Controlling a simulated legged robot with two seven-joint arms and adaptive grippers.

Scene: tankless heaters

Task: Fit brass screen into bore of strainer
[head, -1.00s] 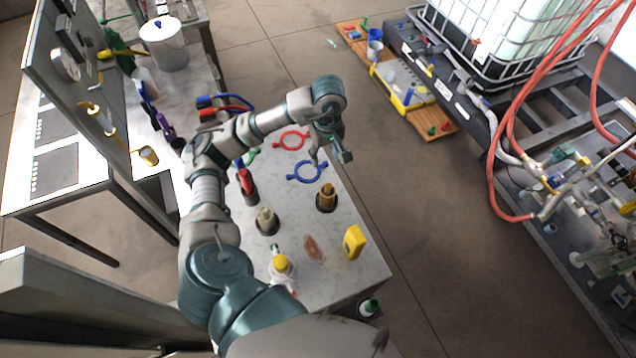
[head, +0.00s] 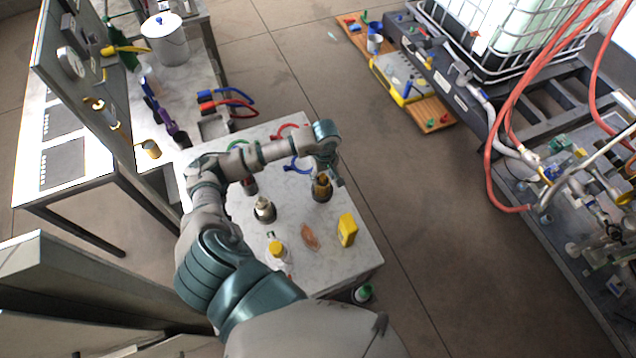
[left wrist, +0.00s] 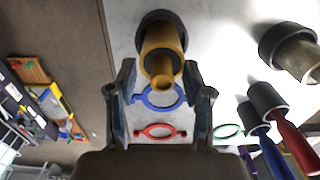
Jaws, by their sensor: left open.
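The brass screen (head: 322,188), a brass-coloured cylinder, stands upright in a dark round holder on the light bench. It also shows in the left wrist view (left wrist: 163,45), with a narrower knob on its end. What looks like the strainer (head: 264,208), a paler metal cylinder in another dark holder, stands to its left. In the left wrist view the strainer (left wrist: 302,58) is at the right edge. My left gripper (head: 335,172) is open and empty beside the top of the screen. In the left wrist view my left gripper's fingers (left wrist: 160,82) flank the knob; contact cannot be told.
A blue ring (left wrist: 160,97) and a red ring (left wrist: 160,131) lie on the bench. A yellow box (head: 347,230), a brown patch (head: 310,237) and a yellow-capped bottle (head: 277,250) are nearer the front. Red- and blue-handled tools (left wrist: 285,130) stand near the strainer.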

